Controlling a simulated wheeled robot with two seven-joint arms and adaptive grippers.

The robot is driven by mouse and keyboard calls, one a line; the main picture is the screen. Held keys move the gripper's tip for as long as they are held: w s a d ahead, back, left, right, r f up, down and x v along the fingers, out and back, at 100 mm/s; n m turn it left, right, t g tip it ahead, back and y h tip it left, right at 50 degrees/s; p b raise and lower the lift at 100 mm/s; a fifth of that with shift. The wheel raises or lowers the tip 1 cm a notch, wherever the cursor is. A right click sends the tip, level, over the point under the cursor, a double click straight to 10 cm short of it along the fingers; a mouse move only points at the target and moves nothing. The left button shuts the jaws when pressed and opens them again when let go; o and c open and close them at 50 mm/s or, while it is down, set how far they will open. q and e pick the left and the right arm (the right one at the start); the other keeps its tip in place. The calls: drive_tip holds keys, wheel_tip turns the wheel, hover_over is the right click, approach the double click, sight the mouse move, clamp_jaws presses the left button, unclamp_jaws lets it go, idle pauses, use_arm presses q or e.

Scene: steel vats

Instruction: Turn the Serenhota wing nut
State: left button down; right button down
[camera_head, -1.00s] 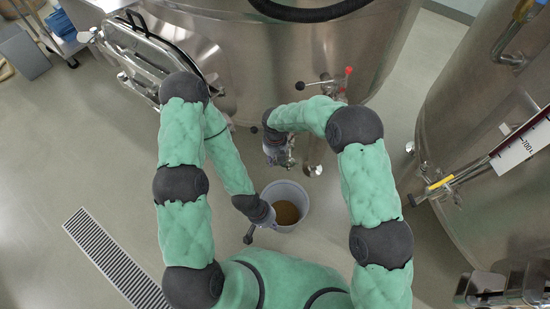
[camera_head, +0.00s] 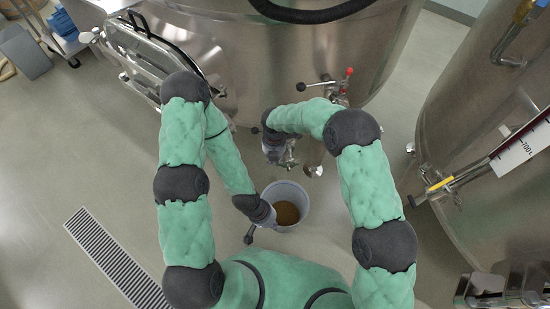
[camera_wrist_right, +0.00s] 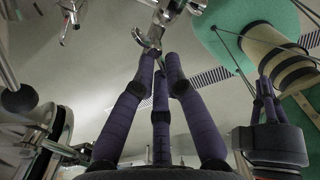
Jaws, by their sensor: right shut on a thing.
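A metal fitting with a curved, wing-like piece (camera_wrist_right: 147,40), seemingly the wing nut, is at the fingertips of my right gripper (camera_wrist_right: 160,62) in the right wrist view. The three purple fingers converge and are shut on it; the exact contact is partly hidden. In the head view my right gripper (camera_head: 275,152) is low in front of the large steel vat (camera_head: 270,60), beside small metal pipework (camera_head: 290,158). My left gripper (camera_head: 250,234) is beside the bucket, pointing down; its fingers (camera_wrist_right: 263,97) also show in the right wrist view, but their opening is unclear.
A pale bucket (camera_head: 302,217) with brown contents stands on the floor. A red-tipped valve handle (camera_head: 348,73) and a black-knobbed lever (camera_head: 302,87) are on the vat's front. Another vat (camera_head: 450,120) stands right. A floor grate (camera_head: 110,255) lies left, with open floor around it.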

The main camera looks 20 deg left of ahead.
drive_tip(key=m, duration=0.6)
drive_tip(key=shift+w+a, duration=0.3)
drive_tip(key=shift+w, duration=0.1)
drive_tip(key=shift+w+d+m+b, duration=0.15)
drive_tip(key=shift+w+m+b, duration=0.25)
drive_tip(key=shift+m, duration=2.9)
drive_tip(key=shift+w+d+m+b, duration=0.1)
drive_tip(key=shift+w+m+b, duration=0.3)
drive_tip(key=shift+m, duration=2.9)
drive_tip(key=shift+w+d+m+b, duration=0.15)
drive_tip(key=shift+w+m+b, duration=0.25)
drive_tip(key=shift+m, duration=2.9)
drive_tip(key=shift+s, duration=0.1)
drive_tip(key=c, duration=1.3)
unclamp_jaws()
wheel_tip(320, 180, up, 12)
